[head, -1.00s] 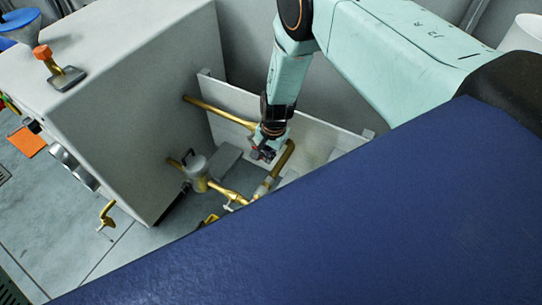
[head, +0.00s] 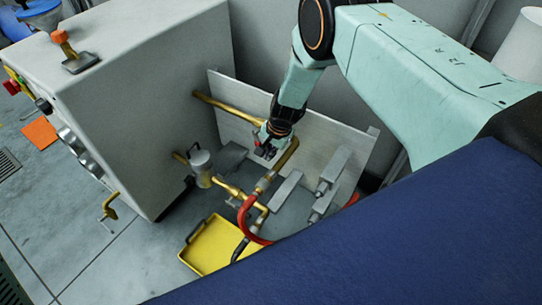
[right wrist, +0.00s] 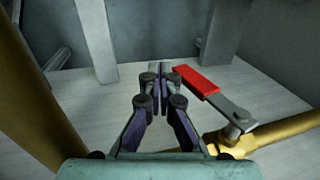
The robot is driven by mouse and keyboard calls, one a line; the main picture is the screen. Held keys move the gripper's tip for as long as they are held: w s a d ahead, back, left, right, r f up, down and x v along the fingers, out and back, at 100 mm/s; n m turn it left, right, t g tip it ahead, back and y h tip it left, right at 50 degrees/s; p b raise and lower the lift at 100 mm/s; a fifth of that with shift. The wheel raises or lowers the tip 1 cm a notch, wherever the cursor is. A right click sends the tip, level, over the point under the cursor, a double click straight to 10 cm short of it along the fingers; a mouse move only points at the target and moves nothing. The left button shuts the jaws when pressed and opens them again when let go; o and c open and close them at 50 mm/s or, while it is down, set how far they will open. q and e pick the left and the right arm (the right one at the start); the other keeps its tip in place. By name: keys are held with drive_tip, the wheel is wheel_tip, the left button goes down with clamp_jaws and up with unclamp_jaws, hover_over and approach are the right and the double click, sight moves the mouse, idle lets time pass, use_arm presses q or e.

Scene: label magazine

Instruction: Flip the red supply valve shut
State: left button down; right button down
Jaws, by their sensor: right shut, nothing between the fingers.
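The red supply valve has a flat lever with a red grip (right wrist: 196,82) and a bare grey arm that runs to a pivot on a brass pipe (right wrist: 275,134). In the right wrist view the lever slants from upper left to lower right. My right gripper (right wrist: 157,68) is shut and empty. Its fingertips are just left of the red grip; I cannot tell whether they touch it. In the head view my right gripper (head: 266,152) is beside the brass pipework in front of a pale panel, and the lever is mostly hidden there. My left gripper is not in view.
A large grey cabinet (head: 150,110) stands left of the pipes. A yellow tray (head: 208,246) lies on the floor below them. A thick brass pipe (right wrist: 30,90) rises left of my gripper.

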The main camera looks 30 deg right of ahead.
drive_tip(key=shift+w, duration=0.1)
idle(0.6)
drive_tip(key=v, duration=1.2)
